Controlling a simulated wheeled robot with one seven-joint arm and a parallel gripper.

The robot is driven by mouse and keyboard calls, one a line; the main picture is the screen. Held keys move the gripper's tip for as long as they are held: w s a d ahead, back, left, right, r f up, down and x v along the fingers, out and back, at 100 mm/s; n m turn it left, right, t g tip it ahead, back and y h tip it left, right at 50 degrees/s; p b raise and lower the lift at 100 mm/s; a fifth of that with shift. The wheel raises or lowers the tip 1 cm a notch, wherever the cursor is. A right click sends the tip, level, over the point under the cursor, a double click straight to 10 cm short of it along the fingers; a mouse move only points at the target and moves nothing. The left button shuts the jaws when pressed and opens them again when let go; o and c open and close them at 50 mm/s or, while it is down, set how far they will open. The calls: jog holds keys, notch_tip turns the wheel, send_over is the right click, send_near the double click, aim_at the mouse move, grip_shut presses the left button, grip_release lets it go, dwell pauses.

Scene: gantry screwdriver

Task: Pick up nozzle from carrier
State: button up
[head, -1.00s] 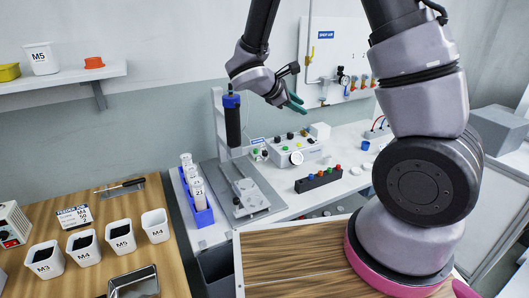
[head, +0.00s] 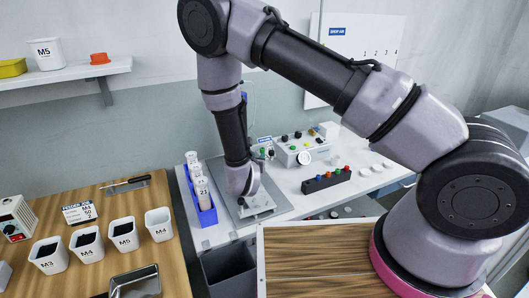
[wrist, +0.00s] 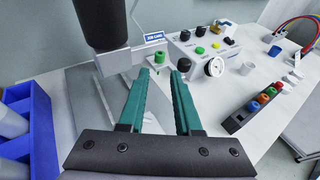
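My gripper (wrist: 162,73) has teal fingers that stand apart with nothing visible between them. In the wrist view it is over the grey gantry base plate (wrist: 85,100), beside the dark screwdriver body (wrist: 98,22). In the head view my wrist covers the middle of the gantry and hides the fingers. A light carrier plate (head: 259,207) shows on the base plate (head: 278,200) just below my wrist. I cannot make out the nozzle in either view.
A blue rack (head: 207,216) of tubes, also in the wrist view (wrist: 42,125), stands left of the gantry. A control box (head: 300,150) is behind, and a dark block with coloured knobs (head: 326,181) is to the right. Labelled bins (head: 124,234) stand on the wooden bench.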

aim_at(262, 149)
jog(key=x, duration=1)
jog(key=shift+s+f, duration=0.1)
jog(key=shift+f, duration=0.05)
grip_shut()
